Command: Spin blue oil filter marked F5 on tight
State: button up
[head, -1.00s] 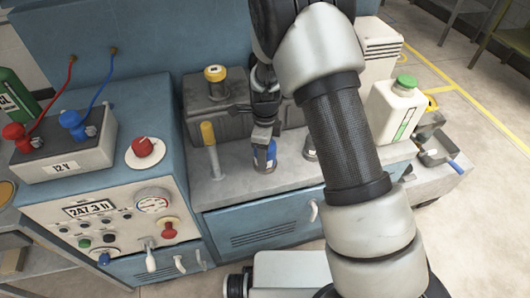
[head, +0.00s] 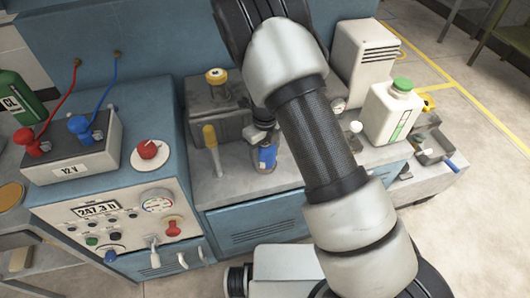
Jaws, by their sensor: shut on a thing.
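The blue oil filter (head: 266,158) stands upright on the grey bench top, left of my arm. Its F5 marking is too small to read. My gripper (head: 264,144) is shut on the filter's upper part. My arm hides much of the wrist and the area behind it. The filter's lower end and any thread or seat under it cannot be made out.
A yellow-handled tool (head: 211,146) stands left of the filter. A dark grey block with a yellow cap (head: 217,76) is behind it. A white bottle with a green cap (head: 392,112) stands right of my arm. A 12 V battery box (head: 73,148) is far left.

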jog(key=o, duration=1.4)
jog(key=shift+c, duration=0.2)
